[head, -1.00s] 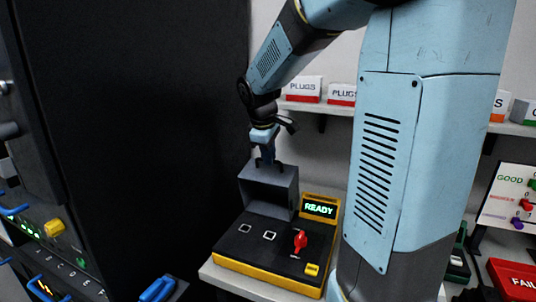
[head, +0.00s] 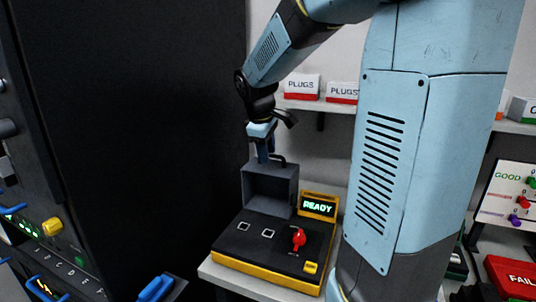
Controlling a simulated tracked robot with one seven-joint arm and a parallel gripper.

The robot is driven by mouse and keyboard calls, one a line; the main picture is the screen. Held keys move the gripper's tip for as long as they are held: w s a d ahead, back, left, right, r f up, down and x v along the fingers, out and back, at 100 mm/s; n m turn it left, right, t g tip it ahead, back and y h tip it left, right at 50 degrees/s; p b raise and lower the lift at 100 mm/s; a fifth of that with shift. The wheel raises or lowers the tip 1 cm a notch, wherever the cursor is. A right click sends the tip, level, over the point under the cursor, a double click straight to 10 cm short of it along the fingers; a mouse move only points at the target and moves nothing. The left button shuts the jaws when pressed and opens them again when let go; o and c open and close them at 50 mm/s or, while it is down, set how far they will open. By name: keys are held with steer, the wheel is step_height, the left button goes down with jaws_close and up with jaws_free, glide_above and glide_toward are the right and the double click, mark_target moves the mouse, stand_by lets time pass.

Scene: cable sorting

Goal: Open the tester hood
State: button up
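The tester (head: 232,252) is a black and yellow box on a light bench, in the lower middle of the head view. Its screen (head: 319,207) reads READY in green. Its grey hood (head: 270,187) stands raised at the back, with its hollow inside facing forward and the two square sockets uncovered. A dark handle (head: 279,159) shows at the hood's top edge. My gripper (head: 264,157) points down at this top edge, left of the handle's visible end. Its fingertips are partly hidden by the hood, so I cannot tell its opening or whether it touches.
A tall black cabinet (head: 150,120) stands close on the left. A red lever (head: 298,238) rises from the tester's top. A shelf with PLUGS boxes (head: 302,87) is behind. A red FAIL bin (head: 515,277) is at lower right.

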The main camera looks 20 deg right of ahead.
steer(key=v, duration=1.2)
steer(key=shift+r, duration=0.15)
steer(key=s+a+f+m+t+y, duration=0.1)
steer(key=s+f+m, duration=0.3)
steer(key=s, duration=0.6)
steer(key=s+a+f+m+t+y, duration=0.1)
steer(key=s+f+m, duration=0.3)
steer(key=s, duration=0.6)
steer(key=shift+m+t+y, duration=0.3)
steer(key=shift+m+t, duration=0.2)
steer(key=shift+d+f, duration=0.1)
steer(key=shift+f, duration=0.05)
